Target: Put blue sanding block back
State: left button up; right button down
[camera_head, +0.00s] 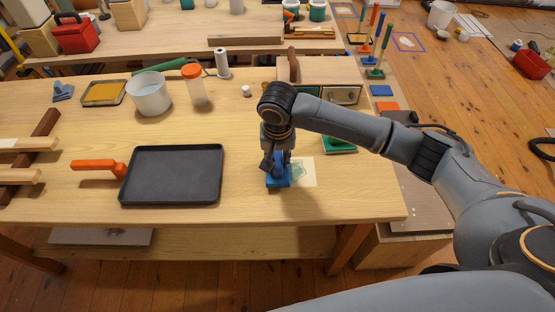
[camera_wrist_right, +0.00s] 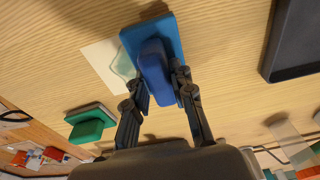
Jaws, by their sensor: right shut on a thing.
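The blue sanding block (camera_head: 277,184) has a flat light-blue base and a darker blue grip. It is at the front of the workbench, just right of the black tray. My right gripper (camera_head: 276,165) points down over it, its fingers on either side of the grip. In the right wrist view the block (camera_wrist_right: 155,72) shows between the fingers of the gripper (camera_wrist_right: 161,88), which is shut on it. I cannot tell whether its base touches the bench. My left gripper is not in view.
A white card (camera_head: 307,167) with a pale green shape lies beside the block. A green block (camera_head: 340,145) sits behind it to the right. The black tray (camera_head: 172,175) is left. A drawer box (camera_head: 337,75) stands behind my arm. Blue (camera_head: 381,90) and orange (camera_head: 386,106) squares lie right.

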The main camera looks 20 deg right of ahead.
aim_at(277, 164)
jog(key=shift+f, duration=0.5)
jog(key=c, duration=1.1)
grip_release()
jog(key=shift+f, duration=0.1)
jog(key=r, duration=0.4)
jog(key=s+r, duration=0.1)
jog(key=r, duration=0.7)
jog(key=shift+s+a+r+b, duration=0.1)
jog(key=shift+s+a+b, duration=0.1)
jog(key=shift+a+b, duration=0.1)
